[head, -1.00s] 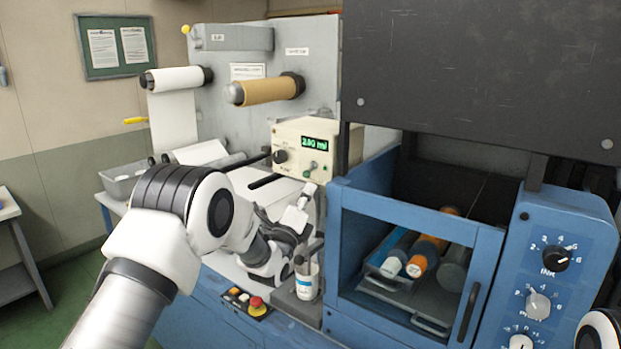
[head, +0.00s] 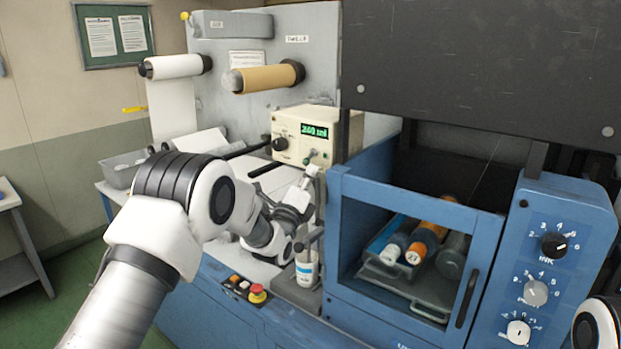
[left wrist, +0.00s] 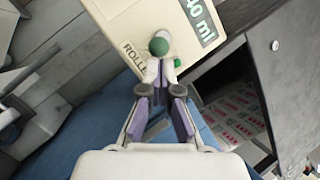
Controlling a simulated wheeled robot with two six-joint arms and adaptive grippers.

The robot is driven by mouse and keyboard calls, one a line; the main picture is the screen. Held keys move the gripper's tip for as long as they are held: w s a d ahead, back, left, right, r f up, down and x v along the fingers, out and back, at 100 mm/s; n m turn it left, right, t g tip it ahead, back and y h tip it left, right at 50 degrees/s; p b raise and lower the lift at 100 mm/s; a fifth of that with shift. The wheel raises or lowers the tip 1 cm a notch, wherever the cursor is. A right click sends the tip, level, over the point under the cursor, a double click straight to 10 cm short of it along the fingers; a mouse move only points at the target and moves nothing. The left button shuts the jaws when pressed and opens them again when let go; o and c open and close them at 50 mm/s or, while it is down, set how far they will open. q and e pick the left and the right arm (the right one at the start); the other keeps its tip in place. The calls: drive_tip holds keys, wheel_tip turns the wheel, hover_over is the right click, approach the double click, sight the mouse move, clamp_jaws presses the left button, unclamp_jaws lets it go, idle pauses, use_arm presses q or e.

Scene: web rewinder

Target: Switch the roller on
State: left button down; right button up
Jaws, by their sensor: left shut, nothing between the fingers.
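The cream control box (head: 345,133) stands on the blue machine and has a lit green display (head: 314,131). A small green lamp (left wrist: 177,62) sits just right of the lever. My left gripper (head: 312,172) is shut and empty, just in front of the box's lower face. In the left wrist view its fingertips (left wrist: 161,72) are right below the green tip; I cannot tell whether they touch it. My right gripper is out of view.
A white bottle (head: 307,270) stands below the left gripper. A button panel with a red stop button (head: 257,293) is at the front edge. The blue-framed cabinet (head: 334,235) is close on the right. Rolls hang on the grey panel behind.

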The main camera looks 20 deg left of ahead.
sight(307, 164)
use_arm(q)
drive_tip(key=shift+s+r+b, duration=0.1)
drive_tip(key=shift+r+b, duration=0.05)
drive_tip(key=shift+b, duration=0.35)
drive_tip(key=r+g, duration=0.2)
drive_tip(key=r, duration=0.1)
drive_tip(key=shift+s+a+m+g, duration=0.15)
drive_tip(key=shift+s+m+g, duration=0.25)
drive_tip(key=shift+s+r+g, duration=0.1)
drive_tip(key=shift+g, duration=0.3)
drive_tip(key=shift+f, duration=0.2)
